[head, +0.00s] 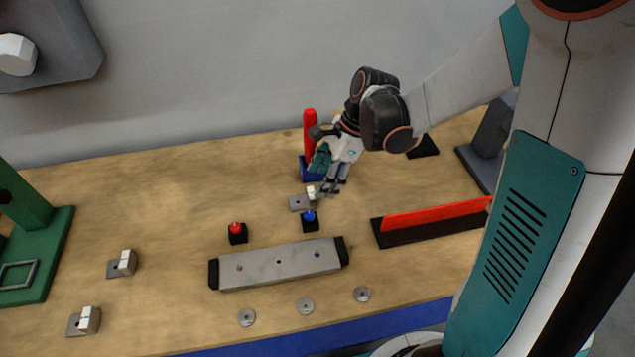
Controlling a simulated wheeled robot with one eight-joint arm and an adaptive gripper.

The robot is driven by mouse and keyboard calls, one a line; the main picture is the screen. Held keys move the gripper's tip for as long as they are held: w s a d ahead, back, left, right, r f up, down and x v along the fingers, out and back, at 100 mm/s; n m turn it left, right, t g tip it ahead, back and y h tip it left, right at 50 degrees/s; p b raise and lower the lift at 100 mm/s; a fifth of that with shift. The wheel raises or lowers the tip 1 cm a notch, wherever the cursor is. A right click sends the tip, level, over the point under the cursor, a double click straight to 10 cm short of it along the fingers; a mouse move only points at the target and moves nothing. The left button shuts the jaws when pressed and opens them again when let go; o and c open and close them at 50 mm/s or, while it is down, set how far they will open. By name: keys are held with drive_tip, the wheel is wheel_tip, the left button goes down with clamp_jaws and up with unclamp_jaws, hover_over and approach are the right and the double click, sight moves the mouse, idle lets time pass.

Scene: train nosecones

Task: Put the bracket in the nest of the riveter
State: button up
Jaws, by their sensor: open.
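A bracket (299,204), a small grey plate with a pale upright block, lies on the wooden table near the middle. My gripper (325,192) is open, pointing down just to its right. The fingers partly overlap the bracket's block in the head view, so I cannot tell whether they touch it. Two similar brackets lie at the left: one in the left part of the table (115,269) and one near the front edge (77,326).
A red and blue upright fixture (309,127) stands behind my gripper. A red button (237,232) and a blue button (310,220) stand near a grey bar (281,263). A red rail (435,214) lies right. Several metal discs lie in front. The table's left middle is clear.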

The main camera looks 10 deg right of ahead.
drive_tip(key=p+v, duration=0.2)
drive_tip(key=v, duration=0.5)
drive_tip(key=s+d+r+n+t+h, duration=0.1)
drive_tip(key=s+r+n+t+h, duration=0.1)
drive_tip(key=s+r+n, duration=0.3)
drive_tip(key=s+d+r+n+t+h, duration=0.1)
drive_tip(key=s+r+n+t, duration=0.3)
drive_tip(key=s+n, duration=0.5)
drive_tip(key=r+n+h, duration=0.1)
drive_tip(key=n, duration=0.2)
drive_tip(key=shift+d+r+n+t, duration=0.3)
drive_tip(key=shift+d, duration=0.05)
drive_tip(key=shift+s+d+h, duration=0.1)
drive_tip(key=shift+h, duration=0.2)
drive_tip(key=shift+c, duration=0.9)
drive_tip(key=shift+f+n+b, duration=0.25)
drive_tip(key=shift+n+b, duration=0.1)
drive_tip(key=shift+n, duration=0.05)
drive_tip(key=c, duration=0.4)
drive_tip(key=shift+d+r, duration=0.1)
